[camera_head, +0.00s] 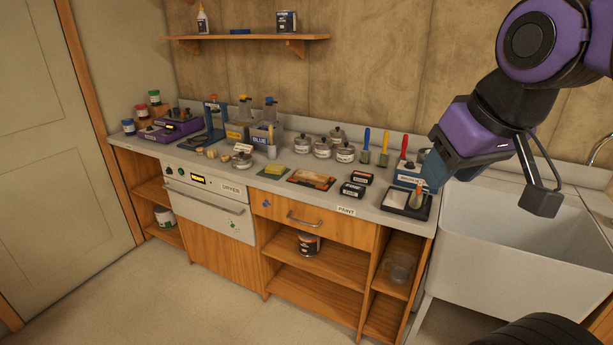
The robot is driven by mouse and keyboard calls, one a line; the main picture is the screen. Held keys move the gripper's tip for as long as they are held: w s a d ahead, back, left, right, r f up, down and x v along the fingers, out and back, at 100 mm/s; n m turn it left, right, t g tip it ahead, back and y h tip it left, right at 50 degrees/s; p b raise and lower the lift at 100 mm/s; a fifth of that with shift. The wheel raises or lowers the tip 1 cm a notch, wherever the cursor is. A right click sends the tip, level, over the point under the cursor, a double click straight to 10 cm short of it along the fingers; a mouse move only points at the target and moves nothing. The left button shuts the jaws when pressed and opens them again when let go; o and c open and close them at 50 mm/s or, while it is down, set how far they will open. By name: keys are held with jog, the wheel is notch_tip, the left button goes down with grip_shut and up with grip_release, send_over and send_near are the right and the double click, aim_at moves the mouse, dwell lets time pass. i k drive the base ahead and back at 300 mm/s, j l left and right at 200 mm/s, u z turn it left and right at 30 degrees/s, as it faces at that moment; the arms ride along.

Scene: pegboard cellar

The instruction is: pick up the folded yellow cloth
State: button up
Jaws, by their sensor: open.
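A small yellow folded piece (275,169), which looks like the folded yellow cloth, lies on the grey counter (222,178) near its front edge, over a flat green patch. It is left of a flat orange-brown picture or card. My gripper (488,183) hangs at the upper right, above the sink side of the counter. It is open, with nothing seen between its fingers. It is well to the right of the yellow cloth and apart from it.
Between them stand two small dark boxes (357,184), a black-rimmed tray (407,204) and upright coloured-handled tools (384,147). Lidded metal pots (344,153) stand behind. A white sink (520,235) is at right. A wooden shelf (247,38) hangs above; the floor in front is clear.

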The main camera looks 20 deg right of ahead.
aim_at(278, 170)
jog(key=i+j+u, duration=0.1)
jog(key=i, duration=0.9)
jog(key=i+j+u, duration=0.15)
jog(key=i, duration=0.8)
